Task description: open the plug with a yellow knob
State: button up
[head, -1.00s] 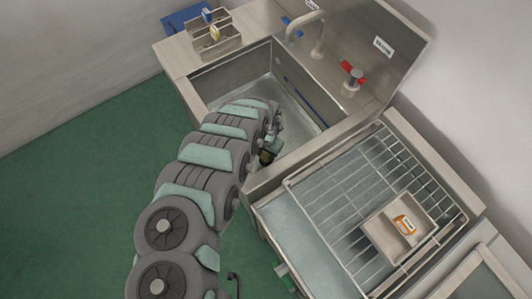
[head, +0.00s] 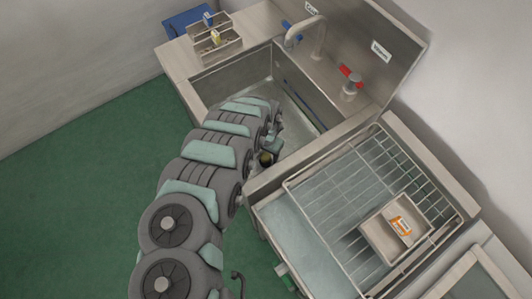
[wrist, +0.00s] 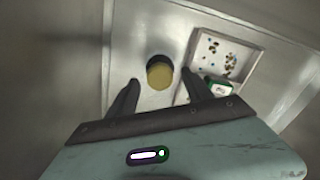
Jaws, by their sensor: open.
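The yellow knob (wrist: 160,75), a short cylinder with a dark side, stands on the sink floor in the wrist view. My gripper (wrist: 158,78) is open above it, with one dark finger on each side of the knob in the picture. I see gaps on both sides, and I cannot tell how far above the knob the fingertips are. In the head view my arm reaches down into the metal sink (head: 228,72), and it hides much of the basin.
A shallow tray (wrist: 254,68) with small coloured bits lies right of the knob. A green and white item (wrist: 217,88) is close to the right finger. Sink walls surround the gripper. A faucet (head: 318,40) and red-handled valve (head: 350,82) stand behind; a wire rack (head: 345,165) is to the right.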

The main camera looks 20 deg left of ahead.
aim_at(266, 156)
notch_tip(266, 156, up, 11)
jog(key=p, duration=0.3)
jog(key=shift+f, duration=0.1)
dwell(0.5)
